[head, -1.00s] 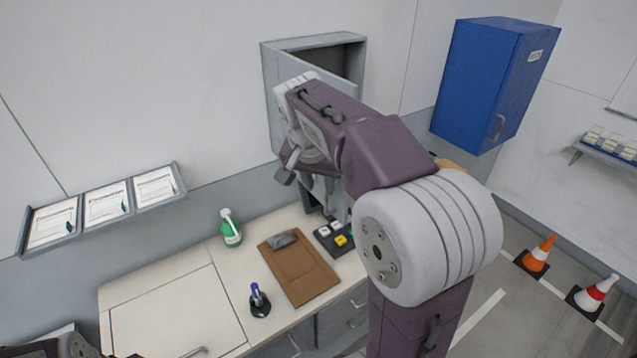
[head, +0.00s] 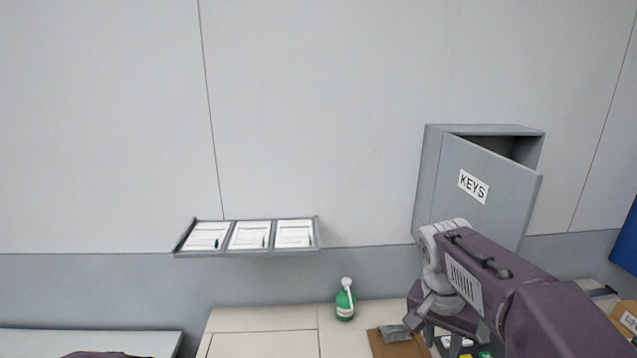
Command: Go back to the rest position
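My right gripper (head: 450,312) is in front of the grey wall cabinet labelled KEYS (head: 478,188), low and near its bottom edge in the picture. Its fingers look apart, with nothing seen between them. The purple forearm comes in from the lower right. The cabinet door stands partly open, with a dark gap at its top right. My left gripper is out of view; only a small dark piece of my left arm shows at the bottom left edge.
Below are a counter (head: 262,318) with a green bottle (head: 344,300) and a brown clipboard (head: 392,346). A wall rack (head: 248,254) holds several paper sheets. A blue cabinet (head: 628,240) is at the right edge. The wall above the rack is clear.

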